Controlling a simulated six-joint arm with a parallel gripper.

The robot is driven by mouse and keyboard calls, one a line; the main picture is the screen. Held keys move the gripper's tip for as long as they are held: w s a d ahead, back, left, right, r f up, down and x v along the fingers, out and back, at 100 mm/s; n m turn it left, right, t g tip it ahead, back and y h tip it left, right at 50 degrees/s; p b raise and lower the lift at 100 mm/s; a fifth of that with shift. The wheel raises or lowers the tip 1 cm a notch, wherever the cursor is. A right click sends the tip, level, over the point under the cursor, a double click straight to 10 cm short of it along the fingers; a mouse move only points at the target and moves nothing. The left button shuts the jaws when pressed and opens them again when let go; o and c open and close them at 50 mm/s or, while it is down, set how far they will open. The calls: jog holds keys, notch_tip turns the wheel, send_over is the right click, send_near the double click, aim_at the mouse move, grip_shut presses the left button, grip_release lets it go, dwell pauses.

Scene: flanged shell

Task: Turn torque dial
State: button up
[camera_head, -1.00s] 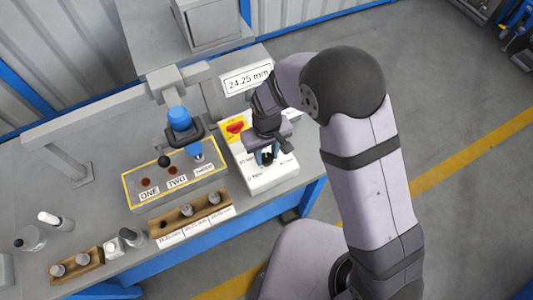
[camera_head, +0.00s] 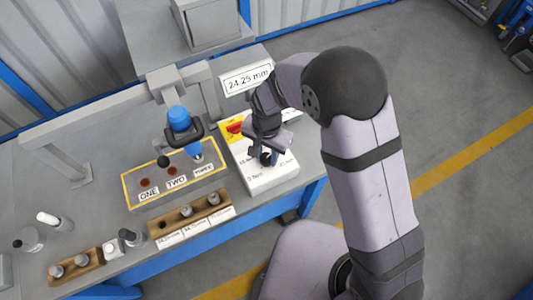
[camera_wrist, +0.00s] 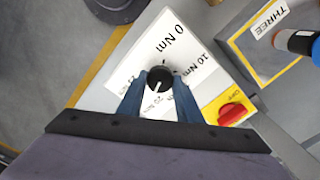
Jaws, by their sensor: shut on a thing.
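The torque dial (camera_wrist: 159,78) is a round black knob with a white pointer line, on a white panel (camera_wrist: 140,50) marked 0 Nm, 10 Nm and other values partly hidden by my fingers. My gripper (camera_wrist: 158,86) has its two blue fingers shut on the dial, one on each side. The pointer line slants toward the lower left in the wrist view, toward the markings between my fingers. In the head view my gripper (camera_head: 266,157) is over the front part of the white box, and the dial is largely hidden under it.
A red switch (camera_wrist: 232,114) on a yellow plate sits beside the dial. A grey block (camera_head: 180,188) labelled ONE, TWO and THREE stands to the left, with a blue tool (camera_head: 179,119) above it. Wooden racks (camera_head: 187,218) stand along the front edge. A sign reads 24.25 mm.

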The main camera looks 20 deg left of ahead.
aim_at(267, 157)
jog(key=m, duration=0.4)
jog(key=shift+m, duration=0.3)
jog(key=shift+r+m, duration=0.1)
jog(key=shift+m, duration=2.4)
jog(key=o, duration=1)
jog(key=shift+o, duration=0.2)
jog(key=shift+r+b, duration=1.05)
jog(key=shift+r, duration=2.6)
